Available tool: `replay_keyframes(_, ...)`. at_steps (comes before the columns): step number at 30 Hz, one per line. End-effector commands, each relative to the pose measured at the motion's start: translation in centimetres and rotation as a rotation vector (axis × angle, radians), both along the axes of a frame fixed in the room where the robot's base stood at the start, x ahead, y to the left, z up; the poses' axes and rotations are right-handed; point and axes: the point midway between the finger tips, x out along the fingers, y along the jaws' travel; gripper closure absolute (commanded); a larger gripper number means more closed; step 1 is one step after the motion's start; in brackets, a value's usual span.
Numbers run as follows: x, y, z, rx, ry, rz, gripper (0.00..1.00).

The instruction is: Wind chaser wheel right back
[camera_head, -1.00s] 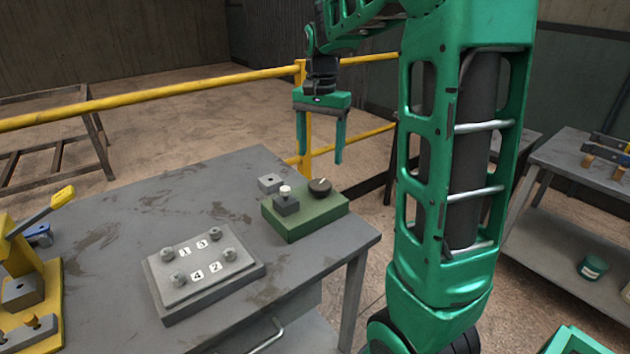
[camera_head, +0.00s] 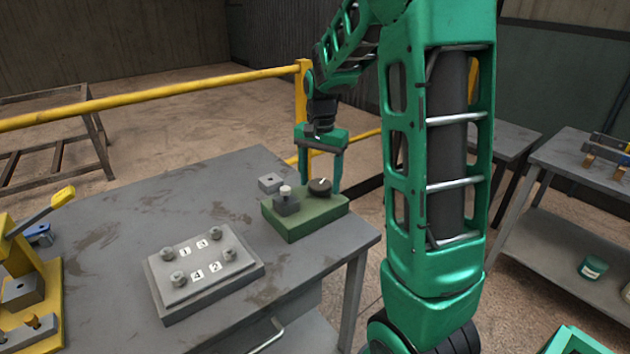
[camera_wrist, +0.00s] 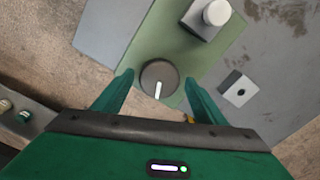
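The chaser wheel appears to be the round dark knob (camera_head: 320,187) with a white pointer mark, on the green block (camera_head: 306,219) at the bench's right corner. In the wrist view the knob (camera_wrist: 159,78) lies between my two spread fingers, its white mark pointing toward my palm. My gripper (camera_head: 320,188) is open, with its fingers pointing down around or just behind the knob. I cannot tell whether the fingers touch it. A grey block with a pale round cap (camera_head: 286,198) stands beside the knob on the green block.
A small grey block with a hole (camera_head: 270,183) sits behind the green block. A grey plate with numbered labels and bolts (camera_head: 204,269) lies on the bench (camera_head: 130,230). A yellow lever press (camera_head: 30,285) stands at left. A yellow rail (camera_head: 170,95) runs behind.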

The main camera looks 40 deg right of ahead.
Motion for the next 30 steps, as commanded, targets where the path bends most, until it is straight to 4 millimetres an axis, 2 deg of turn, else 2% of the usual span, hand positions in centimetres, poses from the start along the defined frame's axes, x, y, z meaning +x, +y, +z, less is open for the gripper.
replay_keyframes(1, 0.0, 0.0, 0.0, 0.000, 0.000, 0.000, 0.48)
replay_keyframes(4, 0.0, 0.0, 0.0, 0.000, 0.000, 0.000, 0.72)
replay_keyframes(6, 0.0, 0.0, 0.0, 0.000, -0.001, 0.001, 0.72)
replay_keyframes(7, 0.0, 1.0, 0.1, 0.000, -0.001, 0.005, 0.72)
replay_keyframes(12, 0.1, 0.2, 0.1, 0.000, -0.002, 0.005, 0.72)
replay_keyframes(22, 0.2, -0.1, 0.1, -0.002, -0.007, 0.036, 0.72)
replay_keyframes(30, 0.3, -0.2, 0.2, -0.004, -0.009, 0.185, 0.72)
